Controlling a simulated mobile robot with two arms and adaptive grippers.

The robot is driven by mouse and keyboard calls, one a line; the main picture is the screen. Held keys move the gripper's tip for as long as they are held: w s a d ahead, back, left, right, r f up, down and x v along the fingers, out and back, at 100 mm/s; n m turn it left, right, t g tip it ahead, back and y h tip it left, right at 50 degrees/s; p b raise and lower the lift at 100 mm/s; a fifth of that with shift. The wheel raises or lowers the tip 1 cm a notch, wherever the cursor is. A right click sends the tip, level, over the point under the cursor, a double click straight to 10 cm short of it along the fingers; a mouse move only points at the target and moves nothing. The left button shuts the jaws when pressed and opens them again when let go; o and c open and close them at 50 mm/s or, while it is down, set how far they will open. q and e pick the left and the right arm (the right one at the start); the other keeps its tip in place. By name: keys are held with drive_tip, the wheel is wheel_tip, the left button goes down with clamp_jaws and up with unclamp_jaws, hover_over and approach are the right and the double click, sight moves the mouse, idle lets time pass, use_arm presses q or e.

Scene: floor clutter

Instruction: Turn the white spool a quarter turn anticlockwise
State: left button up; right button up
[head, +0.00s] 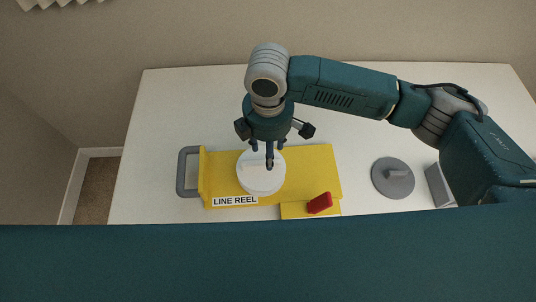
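The white spool (261,183) is a round disc on a yellow reel body (313,171), which has a "LINE REEL" label (235,201) at its front edge. My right gripper (269,158) comes in from the right and points down over the spool's far part. Its dark fingers hide a bit of the spool's top. A raised bar seems to cross the spool near the fingertips. I cannot tell whether the fingers touch it or have closed on it. My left gripper does not show.
A grey handle (187,171) sticks out at the reel's left end. A red lever (320,203) sits at its front right. A grey round lid with a knob (393,178) and a grey block (438,185) lie to the right. The white table (160,115) is clear at the back left.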

sight(261, 168)
drive_tip(key=f, duration=0.6)
drive_tip(key=shift+w+p, duration=0.2)
drive_tip(key=shift+p, duration=0.1)
drive_tip(key=shift+f, duration=0.1)
drive_tip(key=shift+c, duration=0.8)
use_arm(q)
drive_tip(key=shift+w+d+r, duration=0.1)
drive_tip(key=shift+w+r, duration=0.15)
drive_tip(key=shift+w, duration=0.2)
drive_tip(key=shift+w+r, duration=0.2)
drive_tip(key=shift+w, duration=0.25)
use_arm(e)
clamp_jaws()
